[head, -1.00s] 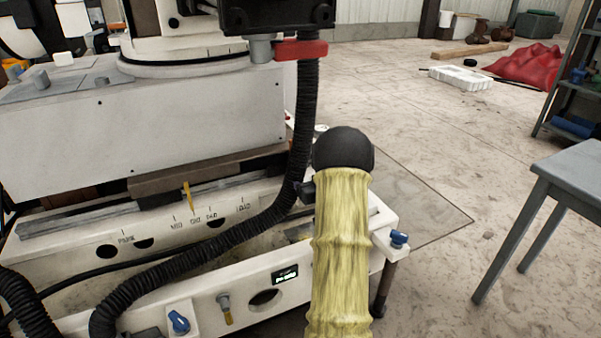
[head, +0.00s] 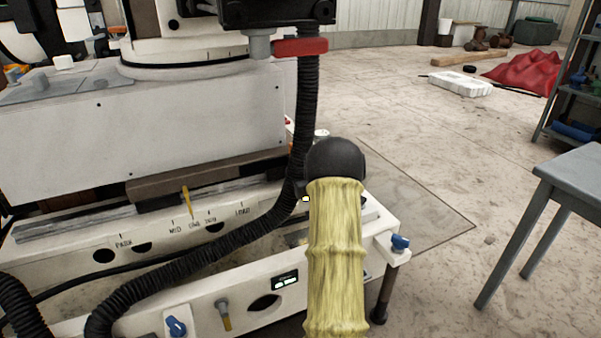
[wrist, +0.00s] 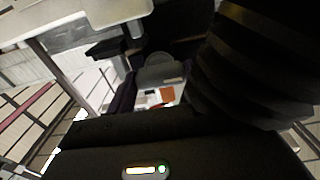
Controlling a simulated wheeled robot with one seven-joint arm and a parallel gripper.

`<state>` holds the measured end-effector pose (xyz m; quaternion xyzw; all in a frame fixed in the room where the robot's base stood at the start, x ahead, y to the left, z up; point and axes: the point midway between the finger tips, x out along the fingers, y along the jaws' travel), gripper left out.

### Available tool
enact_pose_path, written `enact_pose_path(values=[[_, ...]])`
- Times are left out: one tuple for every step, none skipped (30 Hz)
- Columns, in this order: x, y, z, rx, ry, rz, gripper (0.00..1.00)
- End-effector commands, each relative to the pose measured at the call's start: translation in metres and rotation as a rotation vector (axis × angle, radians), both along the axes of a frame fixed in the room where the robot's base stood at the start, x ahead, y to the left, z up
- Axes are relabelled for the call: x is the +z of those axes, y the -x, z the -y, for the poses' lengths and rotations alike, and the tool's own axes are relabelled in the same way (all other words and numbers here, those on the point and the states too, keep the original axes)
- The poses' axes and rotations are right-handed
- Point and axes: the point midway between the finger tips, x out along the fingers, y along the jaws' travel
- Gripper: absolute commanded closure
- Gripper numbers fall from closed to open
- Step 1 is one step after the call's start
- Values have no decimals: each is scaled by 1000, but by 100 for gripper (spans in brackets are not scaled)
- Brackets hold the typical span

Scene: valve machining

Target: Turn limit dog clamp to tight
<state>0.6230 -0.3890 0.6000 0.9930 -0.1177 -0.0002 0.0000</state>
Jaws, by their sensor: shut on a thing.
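My arm's yellow sleeve and black round wrist cover the right end of the machine's pale bed in the head view. A small part of my gripper (head: 305,198) shows as a dark piece with a yellow spot at the wrist's left edge. Its fingertips are hidden. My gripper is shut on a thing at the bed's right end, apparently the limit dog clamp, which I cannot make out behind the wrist. The wrist view is dark and shows a grey rounded part (wrist: 162,75) above a white and orange patch; I cannot tell whether it is the clamp.
A thick black hose (head: 304,110) runs down just left of my wrist. A red lever (head: 300,47) sticks out above. A blue knob (head: 400,243) stands on the bed's right corner, another blue knob (head: 176,326) at the lower front. A grey table (head: 575,180) stands right; floor between is clear.

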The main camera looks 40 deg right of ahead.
Motion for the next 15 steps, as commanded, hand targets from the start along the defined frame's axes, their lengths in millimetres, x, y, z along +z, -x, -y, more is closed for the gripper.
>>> enact_pose_path(values=[[0, 0, 0, 0, -2, 0, 70], [0, 0, 0, 0, -4, 1, 70], [0, 0, 0, 0, -7, 2, 70], [1, 0, 0, 0, -11, 3, 70], [1, 0, 0, 0, -15, 4, 70], [1, 0, 0, 0, -22, 5, 70], [1, 0, 0, 0, -30, 7, 70], [2, 0, 0, 0, -38, 9, 70], [2, 0, 0, 0, -50, 12, 70], [2, 0, 0, 0, -60, 14, 70], [2, 0, 0, 1, -73, 18, 70], [3, 0, 0, 0, -92, 21, 70], [3, 0, 0, 0, -106, 25, 70], [3, 0, 0, 0, -124, 29, 70], [3, 0, 0, 0, -147, 34, 70]])
